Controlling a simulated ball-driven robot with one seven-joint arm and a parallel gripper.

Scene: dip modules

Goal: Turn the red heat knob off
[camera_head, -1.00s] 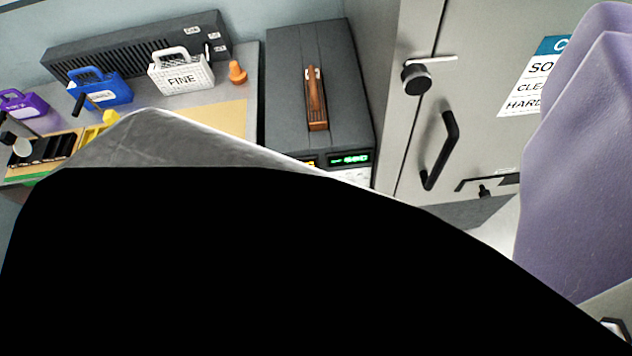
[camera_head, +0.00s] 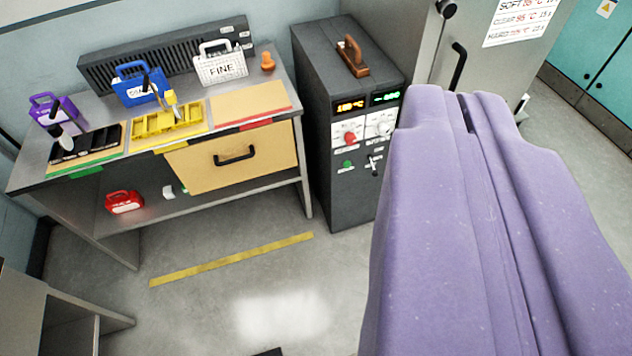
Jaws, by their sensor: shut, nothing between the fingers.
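The red heat knob (camera_head: 350,138) is on a white panel on the front of a dark grey cabinet-like unit (camera_head: 345,195). It is small in the picture, and I cannot tell where its pointer is set. Above it an orange display (camera_head: 350,105) is lit; its digits are hard to read. A green-lit display (camera_head: 387,98) is to its right, above a pale knob (camera_head: 383,130). A green button (camera_head: 347,164) is below the red knob. I cannot make out my gripper's fingertips in this view, and nothing touches the red knob.
A bench (camera_head: 300,172) with a drawer, caddies and trays stands left of the unit. A red caddy (camera_head: 124,202) is on its lower shelf. A large purple body part of mine fills the right foreground. Floor (camera_head: 250,256) with a yellow strip is open in front.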

